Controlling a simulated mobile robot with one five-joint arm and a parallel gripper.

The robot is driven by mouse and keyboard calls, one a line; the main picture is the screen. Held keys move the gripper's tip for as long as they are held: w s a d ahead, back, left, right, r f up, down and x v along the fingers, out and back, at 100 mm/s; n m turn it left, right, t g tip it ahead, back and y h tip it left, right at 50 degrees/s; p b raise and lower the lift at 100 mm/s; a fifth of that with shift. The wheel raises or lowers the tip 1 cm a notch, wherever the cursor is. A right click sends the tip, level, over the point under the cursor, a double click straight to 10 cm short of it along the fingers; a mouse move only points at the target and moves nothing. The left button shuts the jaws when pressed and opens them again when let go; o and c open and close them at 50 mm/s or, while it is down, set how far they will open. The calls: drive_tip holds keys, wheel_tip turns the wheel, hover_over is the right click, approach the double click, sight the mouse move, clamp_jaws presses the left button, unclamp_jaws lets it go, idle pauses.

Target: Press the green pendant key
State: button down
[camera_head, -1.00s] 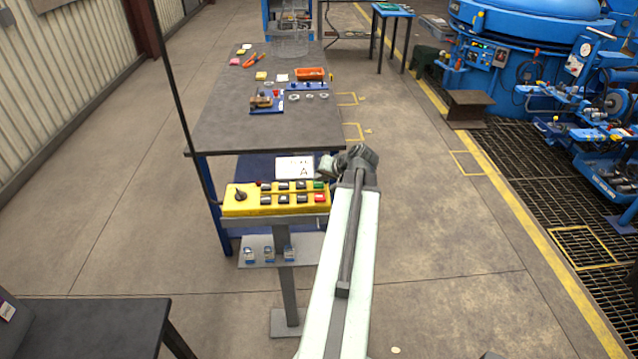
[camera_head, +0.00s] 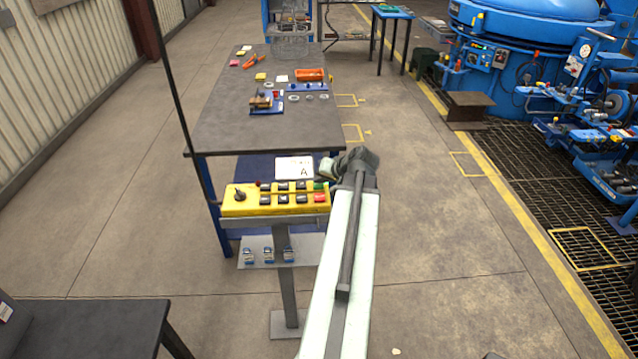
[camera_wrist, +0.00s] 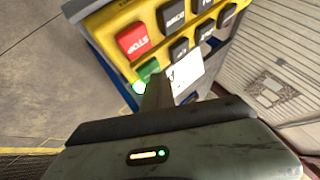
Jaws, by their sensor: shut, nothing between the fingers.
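The yellow pendant box (camera_head: 240,207) stands on a grey post in front of the workbench. Its green key (camera_head: 320,186) is at the right end of the upper row, with a red key (camera_head: 320,198) below it. In the wrist view the green key (camera_wrist: 149,70) sits beside the red STOP key (camera_wrist: 137,40), partly hidden by my fingers. My gripper (camera_wrist: 158,92) is shut and empty, its tips at the green key's near edge. I cannot tell whether they touch it.
Several black keys and a selector knob (camera_head: 240,195) share the pendant. The workbench (camera_head: 220,130) behind carries an orange bin (camera_head: 309,75) and small parts. A dark table (camera_head: 95,330) is at lower left. Open floor (camera_head: 430,220) lies to the right.

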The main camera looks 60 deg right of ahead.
sight(320, 186)
drive_tip(key=shift+r+p, duration=0.85)
wheel_tip(320, 186, up, 5)
drive_tip(key=p, duration=0.5)
